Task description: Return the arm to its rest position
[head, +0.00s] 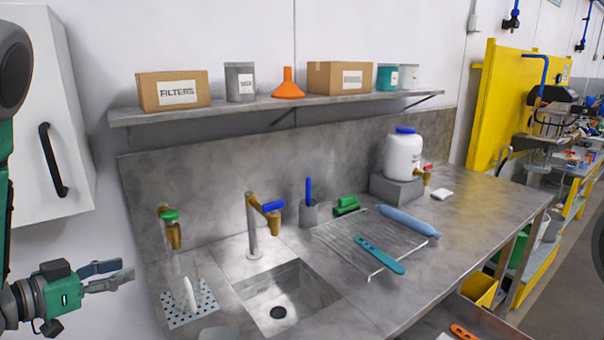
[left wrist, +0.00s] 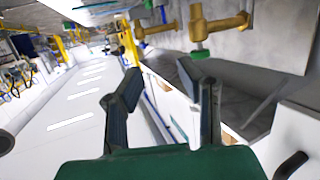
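My left gripper (head: 128,272) is at the lower left in the head view, held out to the left of the steel counter. Its arm comes in along the left edge. In the left wrist view the two fingers of the left gripper (left wrist: 166,80) stand apart with nothing between them. The gripper touches nothing that I can see. My right gripper is in neither view.
A white cabinet (head: 42,110) with a black handle hangs close above the left gripper. The steel counter (head: 470,215) has a sink (head: 285,300), a green-handled tap (head: 170,217) and a wire rack. A shelf (head: 275,110) holds boxes and an orange funnel.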

